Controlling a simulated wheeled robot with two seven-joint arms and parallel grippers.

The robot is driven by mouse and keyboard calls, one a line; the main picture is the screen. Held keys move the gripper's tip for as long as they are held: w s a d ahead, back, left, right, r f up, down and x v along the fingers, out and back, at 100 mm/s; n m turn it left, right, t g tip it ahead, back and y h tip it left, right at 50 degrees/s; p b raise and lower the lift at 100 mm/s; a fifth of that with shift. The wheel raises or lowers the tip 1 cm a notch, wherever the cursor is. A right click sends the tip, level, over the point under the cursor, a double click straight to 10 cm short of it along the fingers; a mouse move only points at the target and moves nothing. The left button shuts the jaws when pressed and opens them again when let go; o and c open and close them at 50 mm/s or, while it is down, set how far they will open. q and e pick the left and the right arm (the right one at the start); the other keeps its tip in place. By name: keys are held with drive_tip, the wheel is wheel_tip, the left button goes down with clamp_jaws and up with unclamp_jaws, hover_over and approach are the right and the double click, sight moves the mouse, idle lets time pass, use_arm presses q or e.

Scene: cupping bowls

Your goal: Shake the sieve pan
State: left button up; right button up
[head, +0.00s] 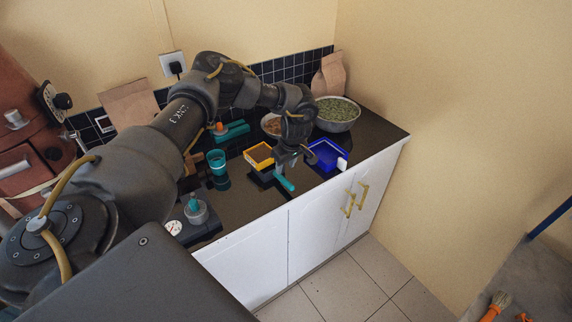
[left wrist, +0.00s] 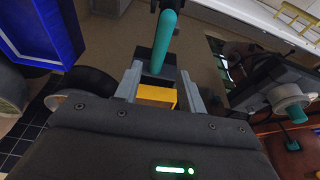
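The sieve pan (head: 260,155) is a small yellow square pan with brown material inside, above the dark counter. A teal handle (head: 285,182) points toward the counter's front edge; it also shows in the left wrist view (left wrist: 164,40). My left gripper (head: 289,163) is at the handle end, right of the pan. In the left wrist view its fingers (left wrist: 160,88) close on a black block at the handle's base, with a bit of yellow between them. Most of the pan is hidden there by the gripper body. My right gripper is not in view.
A blue tray (head: 327,154) stands close on the right. Behind are a metal bowl of green material (head: 337,113) and a bowl of brown material (head: 271,124).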

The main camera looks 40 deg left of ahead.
sight(283, 177)
use_arm(q)
drive_tip(key=b+x, duration=0.7)
drive_tip(key=x, duration=0.1)
drive_tip(key=shift+d, duration=0.1)
clamp_jaws()
drive_tip(key=shift+w+r, duration=0.1)
drive_tip(key=shift+r, duration=0.05)
